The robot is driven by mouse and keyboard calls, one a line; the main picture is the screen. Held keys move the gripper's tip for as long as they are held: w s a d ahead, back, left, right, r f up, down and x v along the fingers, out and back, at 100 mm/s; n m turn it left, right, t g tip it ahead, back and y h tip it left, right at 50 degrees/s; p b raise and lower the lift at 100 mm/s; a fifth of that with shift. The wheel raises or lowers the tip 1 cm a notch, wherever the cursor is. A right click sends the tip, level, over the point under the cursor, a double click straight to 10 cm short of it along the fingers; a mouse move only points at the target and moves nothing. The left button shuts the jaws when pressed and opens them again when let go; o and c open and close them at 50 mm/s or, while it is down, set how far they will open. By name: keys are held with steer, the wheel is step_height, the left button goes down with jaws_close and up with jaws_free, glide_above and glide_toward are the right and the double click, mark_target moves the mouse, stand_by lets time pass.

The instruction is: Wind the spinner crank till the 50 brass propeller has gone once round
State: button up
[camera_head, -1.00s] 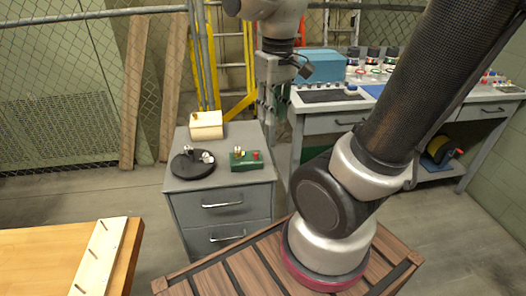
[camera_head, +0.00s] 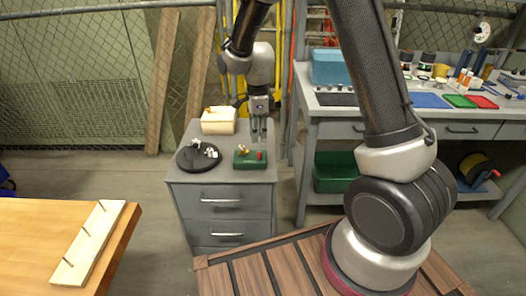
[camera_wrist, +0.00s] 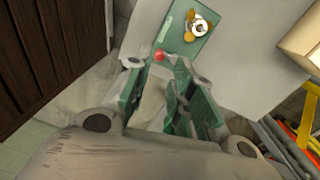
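The spinner is a small green base (camera_head: 243,163) on the grey cabinet top. Its brass propeller (camera_wrist: 197,27) surrounds a pale hub with a dark centre, and shows small in the head view (camera_head: 243,150). A red crank knob (camera_wrist: 159,56) is at the base's near end in the wrist view, and at its right end in the head view (camera_head: 259,155). My gripper (camera_head: 258,138) points down above the knob. In the wrist view my gripper (camera_wrist: 160,70) is open, fingers apart, with the knob showing between and beyond the tips. Contact cannot be told.
A black round plate (camera_head: 184,164) with small metal parts lies left of the spinner. A cream block (camera_head: 217,126) with a brass piece stands behind. The grey cabinet (camera_head: 222,200) stands beside the workbench (camera_head: 340,115). A wooden table with a pegged board (camera_head: 90,245) is at front left.

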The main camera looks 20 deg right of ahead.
mark_target(259, 153)
step_height(259, 153, down, 8)
steer(key=shift+s+r, duration=0.15)
stand_by(0.3)
jaws_close()
